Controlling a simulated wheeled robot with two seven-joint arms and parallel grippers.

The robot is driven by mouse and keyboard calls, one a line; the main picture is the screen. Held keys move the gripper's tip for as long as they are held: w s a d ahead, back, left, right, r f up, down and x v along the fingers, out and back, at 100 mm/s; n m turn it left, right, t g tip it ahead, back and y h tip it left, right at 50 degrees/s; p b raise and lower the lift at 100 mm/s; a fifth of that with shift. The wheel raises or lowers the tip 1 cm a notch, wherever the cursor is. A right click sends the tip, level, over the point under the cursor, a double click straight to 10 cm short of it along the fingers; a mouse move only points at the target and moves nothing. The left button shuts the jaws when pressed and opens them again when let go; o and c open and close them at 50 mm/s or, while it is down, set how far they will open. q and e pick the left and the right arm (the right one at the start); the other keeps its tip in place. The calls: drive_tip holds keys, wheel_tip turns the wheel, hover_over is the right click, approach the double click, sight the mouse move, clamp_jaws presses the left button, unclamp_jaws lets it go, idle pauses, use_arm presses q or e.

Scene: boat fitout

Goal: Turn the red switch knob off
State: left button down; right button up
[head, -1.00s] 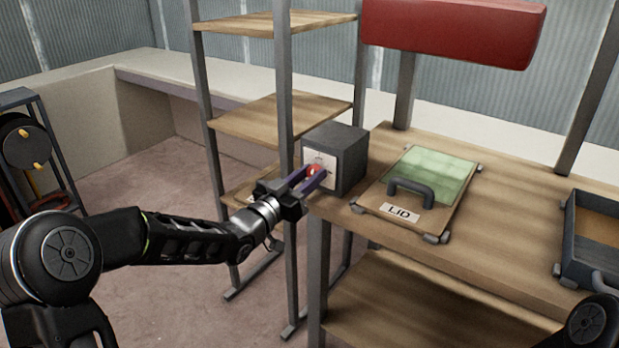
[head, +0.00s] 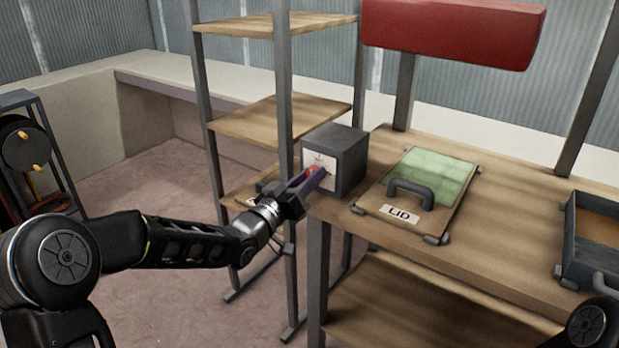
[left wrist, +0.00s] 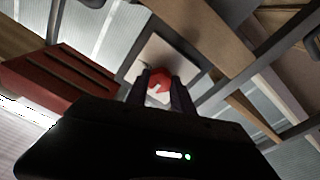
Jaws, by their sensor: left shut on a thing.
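The red switch knob (head: 311,171) sits on the white plate (head: 326,163) of a dark grey box (head: 349,153) at the left end of the bench. My left gripper (head: 313,177) is shut on the knob, with the fingers partly hiding it in the head view. In the left wrist view the knob (left wrist: 159,79) lies between the two fingers (left wrist: 160,92), in front of the pale plate (left wrist: 168,58). The wrist view is rolled well over relative to the box. The marks on the plate are too small to read. My right gripper is not in view.
A lid (head: 418,192) with a dark handle and green panel lies on the bench (head: 470,240) right of the box. A grey tray (head: 572,240) stands at the far right. A shelf rack (head: 285,90) rises just behind my left gripper. A red block (head: 450,32) hangs above.

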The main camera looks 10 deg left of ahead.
use_arm(q)
drive_tip(key=c, duration=1.1)
unclamp_jaws()
drive_tip(key=shift+s, duration=0.1)
drive_tip(key=v, duration=0.7)
drive_tip(key=shift+s, duration=0.25)
drive_tip(key=shift+a+f, duration=0.1)
